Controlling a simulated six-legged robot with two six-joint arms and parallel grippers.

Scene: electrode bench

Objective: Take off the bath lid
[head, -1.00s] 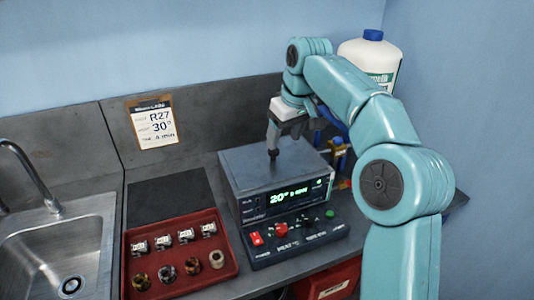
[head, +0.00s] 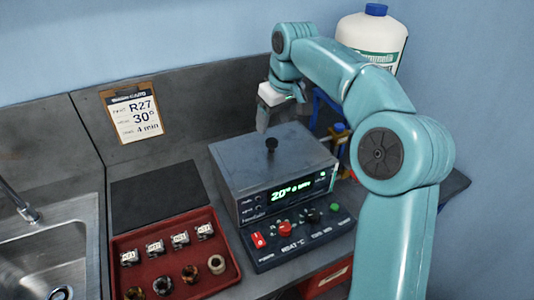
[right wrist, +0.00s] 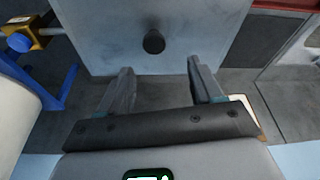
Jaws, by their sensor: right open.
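The bath (head: 268,185) is a grey box with a lit green display on its front. Its flat grey lid (head: 240,155) is on top, with a black knob (head: 271,144) standing up in the middle. My right gripper (head: 262,125) is behind the knob and a little above the lid, apart from it. In the right wrist view its two fingers (right wrist: 160,85) are open and empty, and the knob (right wrist: 154,41) shows beyond the fingertips, between their lines. My left gripper is in neither view.
A red tray (head: 120,250) with several small parts stands front left, before a dark mat (head: 155,195). A control panel (head: 297,238) sits before the bath. A sink (head: 45,240) is at far left. A white jug (head: 372,38) and a blue stand (head: 325,108) are behind at right.

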